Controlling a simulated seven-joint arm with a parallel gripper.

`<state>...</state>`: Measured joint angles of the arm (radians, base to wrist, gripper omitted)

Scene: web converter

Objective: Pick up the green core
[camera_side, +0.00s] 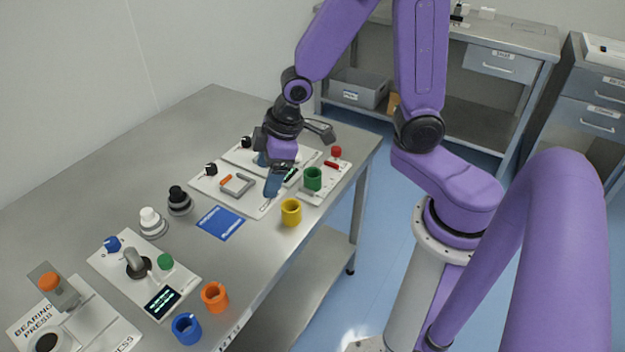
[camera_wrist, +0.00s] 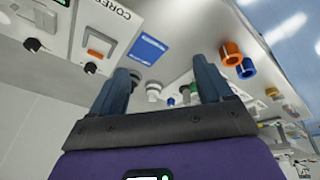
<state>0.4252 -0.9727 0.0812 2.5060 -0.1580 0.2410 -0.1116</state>
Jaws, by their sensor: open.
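The green core (camera_side: 313,179) is a short hollow cylinder standing upright on a white panel near the table's right edge in the side view. My gripper (camera_side: 270,174) is left of it in that view, above the white panels, with blue fingers pointing down. The gap between gripper and core cannot be judged exactly. In the wrist view my gripper (camera_wrist: 161,76) has its two fingers wide apart with nothing between them. I cannot make out the green core in the wrist view.
A yellow core (camera_side: 291,212) stands close in front of the green one. An orange core (camera_side: 214,296) and a blue core (camera_side: 186,328) stand near the front edge. A red button (camera_side: 336,153) is behind the green core. A blue card (camera_side: 220,222) lies flat among knobs and panels.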

